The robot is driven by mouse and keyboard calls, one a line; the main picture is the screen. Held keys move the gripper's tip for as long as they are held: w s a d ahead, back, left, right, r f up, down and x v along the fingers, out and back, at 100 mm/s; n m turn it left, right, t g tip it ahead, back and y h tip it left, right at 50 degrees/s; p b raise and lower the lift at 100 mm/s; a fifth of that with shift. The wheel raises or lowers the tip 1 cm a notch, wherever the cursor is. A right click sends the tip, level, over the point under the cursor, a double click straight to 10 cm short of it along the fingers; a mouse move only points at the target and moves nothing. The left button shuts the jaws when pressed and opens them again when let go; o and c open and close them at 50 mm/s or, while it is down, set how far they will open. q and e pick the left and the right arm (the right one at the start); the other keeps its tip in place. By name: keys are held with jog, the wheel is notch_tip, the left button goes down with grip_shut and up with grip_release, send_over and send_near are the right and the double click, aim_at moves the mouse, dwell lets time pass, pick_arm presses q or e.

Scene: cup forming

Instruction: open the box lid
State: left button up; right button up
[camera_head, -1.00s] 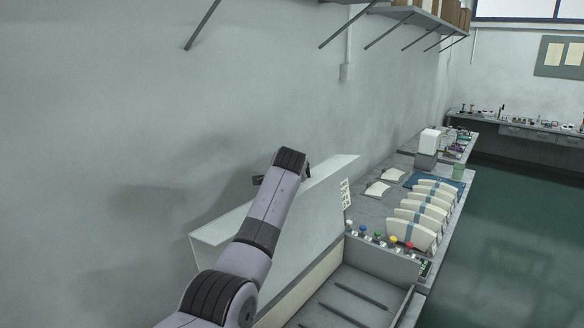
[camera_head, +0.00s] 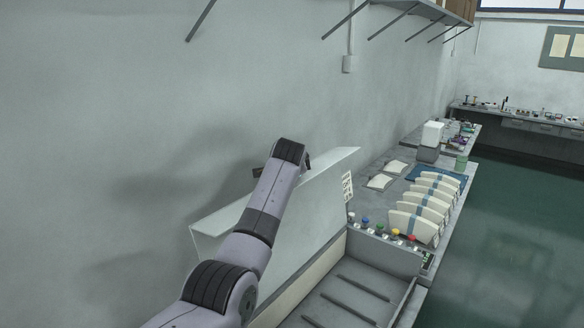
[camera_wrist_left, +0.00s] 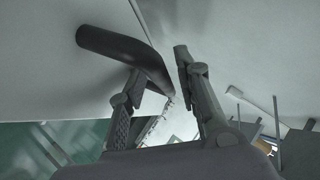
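The box (camera_head: 386,257) stands at the bottom middle of the head view, with dark bars inside its visible interior. Its pale lid (camera_head: 318,207) is raised, standing tilted up along the wall side. My left arm reaches across the lid and hides part of it. My left gripper is mostly hidden behind my wrist in the head view. In the left wrist view, my left gripper (camera_wrist_left: 158,66) has its fingers apart. A dark curved handle (camera_wrist_left: 112,45) runs past the left finger towards the gap, against a pale panel. Contact is unclear. My right gripper is in no view.
Several coloured knobs (camera_head: 381,229) line the box's far edge. The wall (camera_head: 120,120) is close on the left. Open green floor (camera_head: 520,230) lies right.

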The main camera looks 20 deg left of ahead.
pick_arm(q)
jog(key=v, duration=1.2)
jog(key=shift+f, duration=0.2)
